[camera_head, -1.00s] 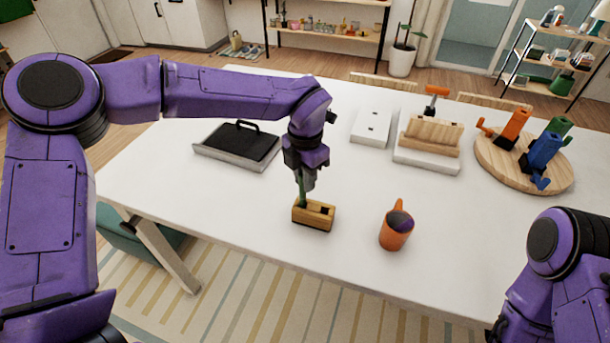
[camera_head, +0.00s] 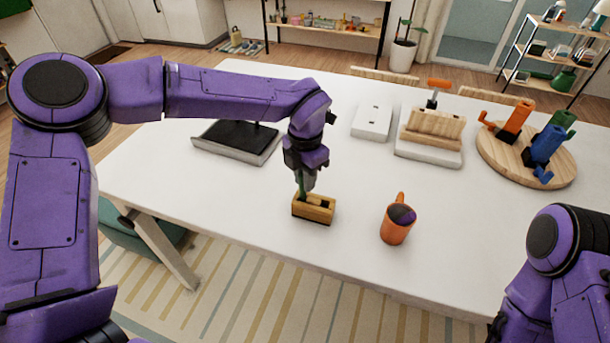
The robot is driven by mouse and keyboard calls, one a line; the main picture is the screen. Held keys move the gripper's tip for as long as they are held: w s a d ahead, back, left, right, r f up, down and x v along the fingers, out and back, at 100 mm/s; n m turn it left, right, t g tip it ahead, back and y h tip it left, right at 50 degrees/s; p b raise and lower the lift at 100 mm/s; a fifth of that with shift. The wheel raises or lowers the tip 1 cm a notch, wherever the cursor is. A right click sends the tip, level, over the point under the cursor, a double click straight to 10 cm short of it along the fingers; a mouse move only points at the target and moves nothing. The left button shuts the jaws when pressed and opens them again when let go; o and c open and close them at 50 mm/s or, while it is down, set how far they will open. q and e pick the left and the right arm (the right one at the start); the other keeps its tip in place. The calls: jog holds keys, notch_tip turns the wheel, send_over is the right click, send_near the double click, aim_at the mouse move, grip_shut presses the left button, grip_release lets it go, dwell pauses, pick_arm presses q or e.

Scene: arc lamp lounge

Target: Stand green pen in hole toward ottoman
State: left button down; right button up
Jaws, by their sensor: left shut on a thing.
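My left gripper (camera_head: 305,186) is shut on the green pen (camera_head: 301,182) and holds it upright, point down. The pen is mostly hidden by the fingers. A small wooden block with holes (camera_head: 313,213) sits on the white table below. The pen's lower end meets the block's left end, the side toward the teal ottoman (camera_head: 135,232). How deep it sits in the hole cannot be told. The block's right hole shows dark and empty. My right arm shows at the lower right, its fingers out of view.
An orange mug (camera_head: 396,225) stands right of the block. A black-topped tray (camera_head: 238,141) lies behind to the left. A white box (camera_head: 372,121), a wooden rack (camera_head: 432,130) and a round board (camera_head: 520,165) with coloured pieces are farther back. The table's front edge is close to the block.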

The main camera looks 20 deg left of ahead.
pick_arm(q)
jog(key=shift+f, duration=0.2)
jog(key=c, duration=0.9)
grip_release()
jog(key=shift+c, duration=0.2)
jog(key=shift+r, duration=0.15)
jog(key=shift+r, duration=0.4)
notch_tip(320, 180, up, 10)
jog(key=shift+f+b, duration=0.2)
jog(key=shift+b, duration=0.75)
